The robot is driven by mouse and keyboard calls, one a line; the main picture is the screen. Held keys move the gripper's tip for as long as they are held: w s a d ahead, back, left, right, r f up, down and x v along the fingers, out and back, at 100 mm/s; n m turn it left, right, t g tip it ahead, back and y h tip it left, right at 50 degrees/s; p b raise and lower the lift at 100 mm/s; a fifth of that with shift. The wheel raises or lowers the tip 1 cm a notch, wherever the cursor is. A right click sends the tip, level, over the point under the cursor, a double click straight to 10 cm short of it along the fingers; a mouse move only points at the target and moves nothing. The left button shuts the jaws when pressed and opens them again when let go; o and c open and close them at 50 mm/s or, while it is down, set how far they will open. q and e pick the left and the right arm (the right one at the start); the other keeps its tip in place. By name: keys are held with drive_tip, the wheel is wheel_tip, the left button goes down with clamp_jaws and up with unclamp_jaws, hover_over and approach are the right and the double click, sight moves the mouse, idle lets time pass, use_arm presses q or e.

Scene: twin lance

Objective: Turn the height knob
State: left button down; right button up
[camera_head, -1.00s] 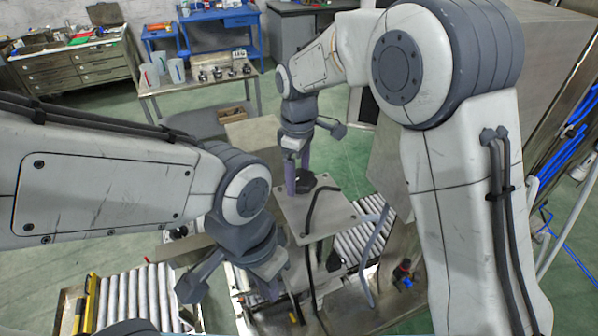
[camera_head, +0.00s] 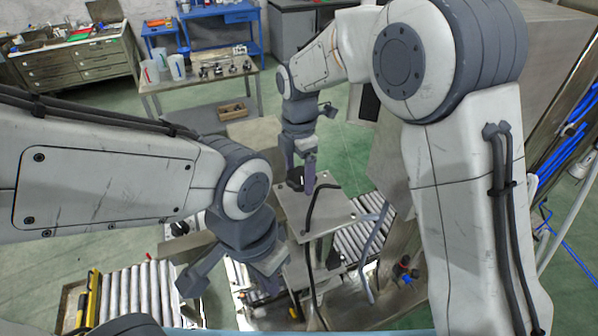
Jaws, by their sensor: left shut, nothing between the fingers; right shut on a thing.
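The dark height knob (camera_head: 295,179) stands on top of a grey metal plate (camera_head: 335,211) in the middle of the head view. My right gripper (camera_head: 300,178) comes down on it from above, with its purple fingers shut on the knob. The fingers hide part of the knob. My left gripper (camera_head: 269,284) is lower in the view, apart from the knob, beside the machine below the plate. It is shut and empty, and its fingertips are mostly hidden by its own wrist.
Black cables (camera_head: 310,240) rise over the plate's near side. Roller conveyors lie at the lower left (camera_head: 135,293) and to the right of the plate (camera_head: 362,237). A side table (camera_head: 195,84) with cups stands behind. A large steel cabinet is at the right.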

sight(300, 177)
drive_tip(key=n, duration=0.5)
drive_tip(key=shift+r, duration=0.15)
drive_tip(key=shift+n, duration=0.3)
idle(0.3)
drive_tip(key=o, duration=1.1)
drive_tip(key=shift+d, duration=0.1)
wheel_tip(300, 177, up, 10)
drive_tip(key=shift+s+r+b, duration=0.1)
drive_tip(key=shift+r+b, duration=0.1)
drive_tip(key=shift+b, duration=1)
